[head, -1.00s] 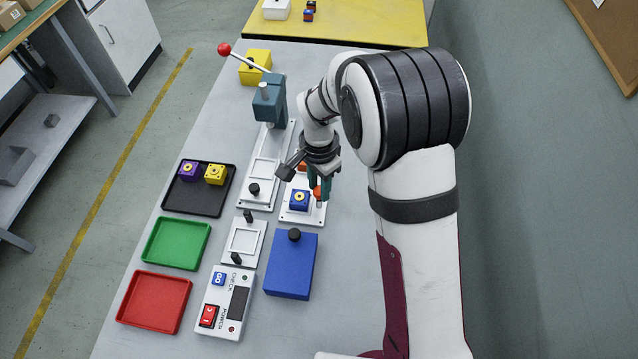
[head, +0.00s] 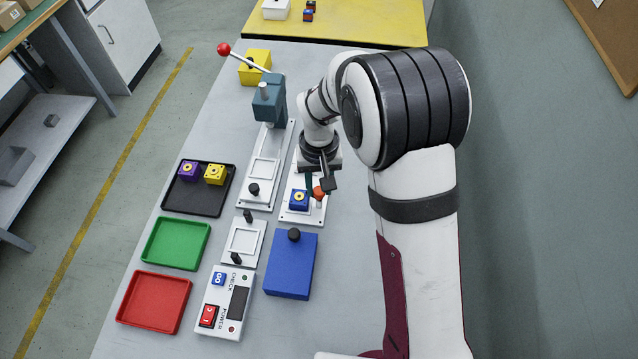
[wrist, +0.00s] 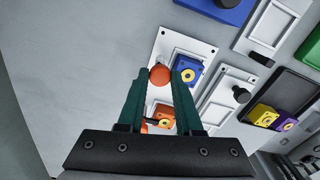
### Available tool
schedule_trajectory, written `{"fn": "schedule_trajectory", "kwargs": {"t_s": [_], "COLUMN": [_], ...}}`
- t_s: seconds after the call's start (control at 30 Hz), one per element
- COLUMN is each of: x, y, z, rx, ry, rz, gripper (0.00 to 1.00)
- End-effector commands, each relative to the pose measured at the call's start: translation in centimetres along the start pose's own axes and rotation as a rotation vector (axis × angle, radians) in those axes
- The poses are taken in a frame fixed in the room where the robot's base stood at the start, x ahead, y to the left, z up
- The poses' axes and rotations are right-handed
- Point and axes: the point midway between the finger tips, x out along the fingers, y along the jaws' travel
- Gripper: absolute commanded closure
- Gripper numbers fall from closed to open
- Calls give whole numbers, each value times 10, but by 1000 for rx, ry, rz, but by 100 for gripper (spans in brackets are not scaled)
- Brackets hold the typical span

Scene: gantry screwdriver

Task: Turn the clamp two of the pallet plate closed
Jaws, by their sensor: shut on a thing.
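The white pallet plate (head: 317,217) lies on the table, partly hidden by my wrist in the head view; it also shows in the wrist view (wrist: 165,43). A blue block with a yellow ring (head: 299,200) sits on it, also in the wrist view (wrist: 187,74). An orange block (wrist: 160,113) with a yellow ring shows between my fingers, lower in the wrist view. My gripper (wrist: 160,76) has teal fingers and is shut on an orange clamp knob (wrist: 160,73) beside the blue block. The knob also shows in the head view (head: 319,192). Another orange part (wrist: 143,126) is mostly hidden by a finger.
A blue box (head: 290,268) with a black knob stands just in front of the plate. White fixtures with black knobs (head: 244,240) and a lever press (head: 268,103) are to the left. Black (head: 190,208), green (head: 176,243) and red (head: 154,301) trays lie farther left.

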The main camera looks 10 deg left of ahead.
Motion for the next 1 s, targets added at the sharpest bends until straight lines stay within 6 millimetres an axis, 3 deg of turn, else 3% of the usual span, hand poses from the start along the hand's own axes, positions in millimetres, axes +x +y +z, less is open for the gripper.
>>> {"fn": "schedule_trajectory", "kwargs": {"t_s": [0.5, 1.0], "x": [-1, -1], "y": [0, 0], "z": [0, 0], "rx": [-361, -459], "ry": [0, 0], "rz": [0, 0], "gripper": [100, 100]}}
